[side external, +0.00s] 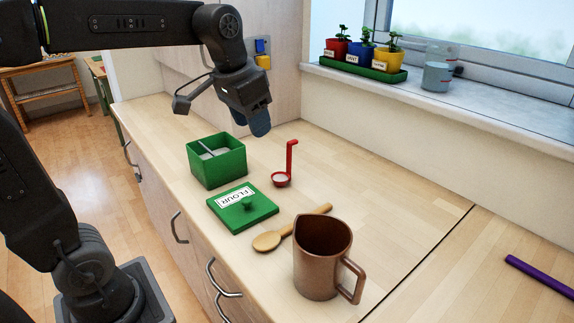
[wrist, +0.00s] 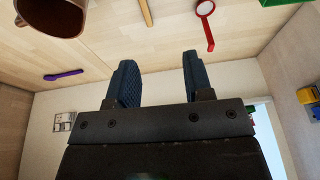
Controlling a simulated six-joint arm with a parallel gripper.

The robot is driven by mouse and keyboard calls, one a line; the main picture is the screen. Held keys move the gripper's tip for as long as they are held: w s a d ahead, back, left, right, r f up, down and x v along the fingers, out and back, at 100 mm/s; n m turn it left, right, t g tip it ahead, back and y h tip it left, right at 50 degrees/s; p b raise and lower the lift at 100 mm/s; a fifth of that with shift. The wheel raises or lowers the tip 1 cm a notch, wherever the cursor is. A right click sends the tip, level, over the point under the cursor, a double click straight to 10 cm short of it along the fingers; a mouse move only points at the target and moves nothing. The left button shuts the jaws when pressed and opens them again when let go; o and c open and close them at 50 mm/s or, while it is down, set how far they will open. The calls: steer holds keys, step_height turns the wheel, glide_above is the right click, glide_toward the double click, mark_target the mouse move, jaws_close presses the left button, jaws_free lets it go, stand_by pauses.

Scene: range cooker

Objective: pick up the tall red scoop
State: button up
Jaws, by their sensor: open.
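The tall red scoop (side external: 290,165) stands on the wooden counter with its handle upright and its round bowl at the bottom holding something white. It lies to the right of the green box. In the wrist view the red scoop (wrist: 208,24) is at the top, right of centre, beyond the fingertips. My gripper (side external: 259,124) is above the counter, up and to the left of the scoop's handle, apart from it. In the wrist view my gripper (wrist: 158,62) has its two blue fingers spread with nothing between them.
An open green box (side external: 218,168) stands left of the scoop, with its green FLOUR lid (side external: 243,208) in front. A wooden spoon (side external: 290,230) and a brown jug (side external: 318,262) are nearer. A purple stick (side external: 540,275) lies at right. Potted plants (side external: 362,58) stand on the sill. Counter right of the scoop is clear.

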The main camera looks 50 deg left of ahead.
steer(key=w+a+g, duration=0.2)
steer(key=w+a, duration=0.3)
steer(key=w, duration=0.5)
steer(key=g, duration=0.1)
glide_above(289, 142)
step_height(289, 142, down, 4)
steer(key=f, duration=0.1)
steer(key=shift+w+f, duration=0.1)
steer(key=shift+f, duration=6.65)
steer(key=shift+c, duration=0.5)
jaws_close()
